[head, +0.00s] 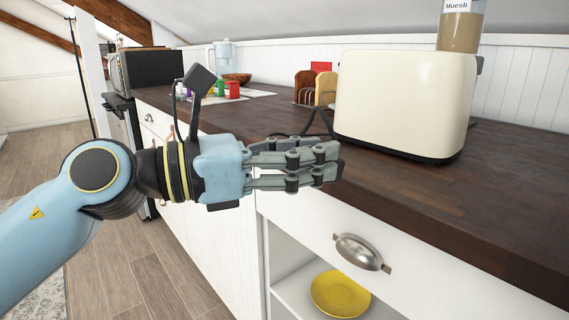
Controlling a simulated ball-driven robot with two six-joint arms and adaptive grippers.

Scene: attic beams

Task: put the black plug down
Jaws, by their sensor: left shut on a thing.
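My left gripper (333,162) reaches in from the left and points right, in front of the counter's front edge and the toaster. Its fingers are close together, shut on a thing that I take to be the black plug. The plug itself is hidden by the fingers, so its shape and tilt cannot be told. A thin black cord (318,112) loops up behind the fingers on the side towards the cream toaster (405,100). My right gripper is not in view.
The dark wooden counter (490,205) is bare at the front right. A toast rack with bread (325,90), small coloured jars (232,90), a wooden bowl (237,78) and a muesli jar (460,28) stand further back. Below are a drawer handle (361,252) and a yellow plate (340,293).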

